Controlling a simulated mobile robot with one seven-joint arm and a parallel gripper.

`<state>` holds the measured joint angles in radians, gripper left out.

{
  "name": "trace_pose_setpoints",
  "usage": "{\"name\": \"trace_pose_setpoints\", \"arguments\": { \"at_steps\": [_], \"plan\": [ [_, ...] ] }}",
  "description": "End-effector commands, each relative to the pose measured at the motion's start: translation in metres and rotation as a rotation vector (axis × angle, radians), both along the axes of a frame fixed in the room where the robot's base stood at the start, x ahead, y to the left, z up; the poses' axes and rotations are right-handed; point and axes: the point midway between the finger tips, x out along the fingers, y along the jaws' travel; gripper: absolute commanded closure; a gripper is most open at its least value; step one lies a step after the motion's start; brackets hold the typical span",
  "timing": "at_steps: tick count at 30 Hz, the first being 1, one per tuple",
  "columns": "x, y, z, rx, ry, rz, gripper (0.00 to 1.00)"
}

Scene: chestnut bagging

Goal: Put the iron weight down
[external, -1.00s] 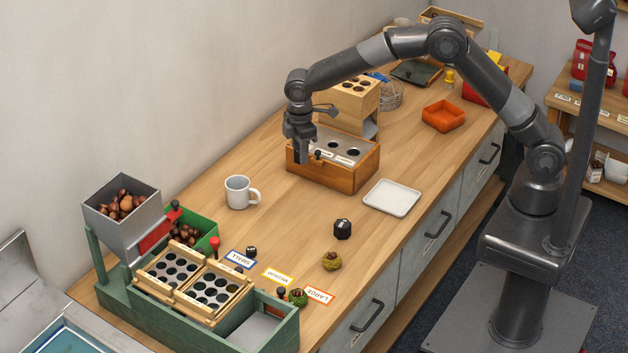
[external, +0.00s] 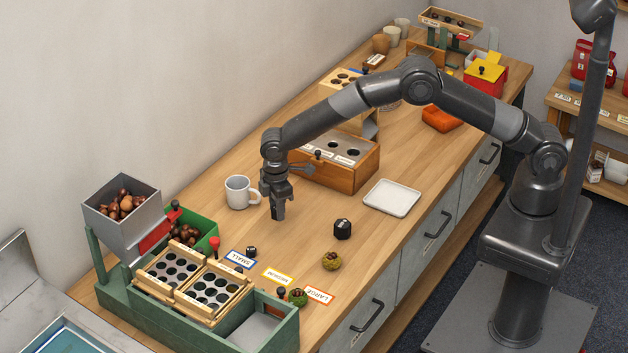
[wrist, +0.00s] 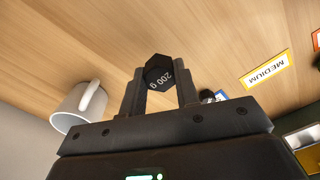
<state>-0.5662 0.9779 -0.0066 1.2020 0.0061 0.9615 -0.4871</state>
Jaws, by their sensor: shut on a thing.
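My gripper (external: 278,214) points down low over the bare table, just right of the white mug. In the wrist view my gripper (wrist: 159,88) is shut on a black iron weight (wrist: 158,72) marked 200 g, held between the fingertips. Whether the weight touches the table cannot be told. A larger black weight (external: 343,229) stands apart to the right, and a small black one (external: 251,251) stands by the SMALL card.
The white mug (external: 239,192) is close on the left. A wooden box with holes (external: 335,180) stands behind, a white tray (external: 392,198) to the right. The green sorting stand (external: 128,300), label cards and a chestnut burr (external: 332,261) lie nearer the front. Bare wood surrounds the gripper.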

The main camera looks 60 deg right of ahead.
Motion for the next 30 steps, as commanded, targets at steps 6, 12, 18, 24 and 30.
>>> {"name": "trace_pose_setpoints", "arguments": {
  "at_steps": [6, 12, 18, 24, 30],
  "plan": [
    [0.0, 0.006, -0.013, -0.001, 0.002, -0.001, 0.99],
    [0.0, 0.005, -0.041, -0.002, 0.001, -0.001, 0.99],
    [0.0, 0.006, -0.043, 0.0, -0.001, -0.001, 0.99],
    [0.0, 0.005, -0.046, -0.001, -0.001, -0.001, 0.71],
    [0.0, 0.005, -0.046, -0.001, -0.001, -0.001, 0.54]
  ]
}}
